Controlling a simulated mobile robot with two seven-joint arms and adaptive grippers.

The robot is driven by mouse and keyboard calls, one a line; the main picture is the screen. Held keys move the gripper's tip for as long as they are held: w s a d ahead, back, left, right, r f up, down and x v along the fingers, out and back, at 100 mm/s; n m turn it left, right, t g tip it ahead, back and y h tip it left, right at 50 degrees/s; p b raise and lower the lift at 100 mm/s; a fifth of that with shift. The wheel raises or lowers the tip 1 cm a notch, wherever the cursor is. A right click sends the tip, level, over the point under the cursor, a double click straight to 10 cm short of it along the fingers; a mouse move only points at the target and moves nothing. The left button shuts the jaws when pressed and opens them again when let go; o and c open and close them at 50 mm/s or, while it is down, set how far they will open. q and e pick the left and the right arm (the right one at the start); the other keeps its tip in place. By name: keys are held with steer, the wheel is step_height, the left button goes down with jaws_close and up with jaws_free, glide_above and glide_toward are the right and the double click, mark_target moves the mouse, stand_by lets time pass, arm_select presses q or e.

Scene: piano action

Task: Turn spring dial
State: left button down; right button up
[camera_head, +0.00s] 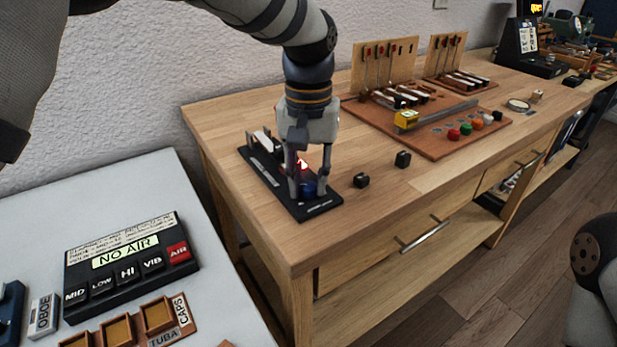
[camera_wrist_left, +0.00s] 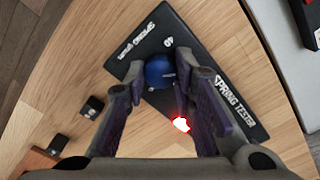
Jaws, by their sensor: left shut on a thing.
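The spring tester (camera_head: 262,172) is a black board near the left front corner of the wooden bench, with white lettering; its label also shows in the left wrist view (camera_wrist_left: 236,104). The spring dial (camera_wrist_left: 159,71) is a round blue knob at the end of the board marked "SPRING DIAL". My left gripper (camera_head: 309,191) points down over it, its fingers on both sides of the knob and shut on it. In the head view the fingers partly hide the blue dial (camera_head: 308,187). A red-lit part (camera_wrist_left: 181,125) glows between the fingers. My right gripper is not in view.
Two small black blocks (camera_head: 361,180) (camera_head: 402,159) lie right of the tester. A wooden action board (camera_head: 430,148) with coloured knobs stands farther right. A grey table with a "NO AIR" panel (camera_head: 128,258) is at lower left. The bench front between is clear.

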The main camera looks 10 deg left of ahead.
mark_target(308, 185)
arm_select(q)
steer(key=shift+r+m, duration=0.25)
steer(key=shift+m, duration=0.25)
steer(key=shift+m+p, duration=0.35)
steer(key=shift+m, duration=0.15)
steer(key=shift+f+m, duration=0.25)
steer(key=shift+m, duration=0.05)
steer(key=c, duration=1.3)
jaws_free()
step_height(308, 185, up, 12)
